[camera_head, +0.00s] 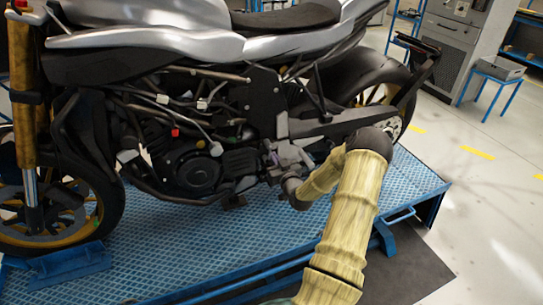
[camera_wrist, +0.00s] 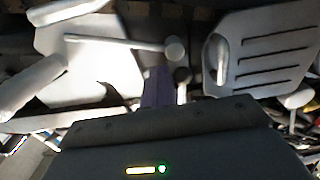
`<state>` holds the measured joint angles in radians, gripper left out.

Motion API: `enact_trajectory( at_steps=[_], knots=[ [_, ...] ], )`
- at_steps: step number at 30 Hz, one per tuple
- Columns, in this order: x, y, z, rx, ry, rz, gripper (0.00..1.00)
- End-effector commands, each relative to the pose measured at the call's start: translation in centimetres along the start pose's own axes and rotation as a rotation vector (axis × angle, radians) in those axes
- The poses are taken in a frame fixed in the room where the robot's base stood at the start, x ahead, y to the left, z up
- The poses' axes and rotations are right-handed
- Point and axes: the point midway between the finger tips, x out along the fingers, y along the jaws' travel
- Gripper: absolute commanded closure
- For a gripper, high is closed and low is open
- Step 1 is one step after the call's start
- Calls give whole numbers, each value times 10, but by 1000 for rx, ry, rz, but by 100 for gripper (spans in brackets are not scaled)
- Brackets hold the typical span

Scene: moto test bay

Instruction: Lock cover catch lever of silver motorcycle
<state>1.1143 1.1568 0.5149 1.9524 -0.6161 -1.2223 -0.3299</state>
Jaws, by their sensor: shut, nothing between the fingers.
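The silver motorcycle (camera_head: 180,45) stands upright on a blue lift platform. My gripper (camera_head: 272,157) is at the lower middle of the bike's near side, right of the round engine cover (camera_head: 197,172). In the wrist view my gripper (camera_wrist: 168,78) is shut and empty, its fingers pointing at pale panels. A pale rod-like lever with a round knob (camera_wrist: 174,48) lies across the left panel (camera_wrist: 105,72), its knob just beyond my fingertips. I cannot tell whether they touch, or whether this is the cover catch lever. In the head view I cannot make out the lever.
The blue platform (camera_head: 150,245) has a raised rim and a side bar at the near right. Loose cables with small connectors (camera_head: 175,132) hang along the bike's frame. A slotted panel (camera_wrist: 265,55) is right of my fingers. Open floor (camera_head: 490,200) is at right.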

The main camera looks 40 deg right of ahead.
Motion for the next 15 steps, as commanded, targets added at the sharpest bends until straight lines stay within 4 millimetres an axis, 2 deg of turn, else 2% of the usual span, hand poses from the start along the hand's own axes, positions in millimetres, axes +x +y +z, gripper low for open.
enact_trajectory(
  at_steps=[15],
  knots=[
    [0, -13, 3, 1, -1, -2, 100]
  ],
)
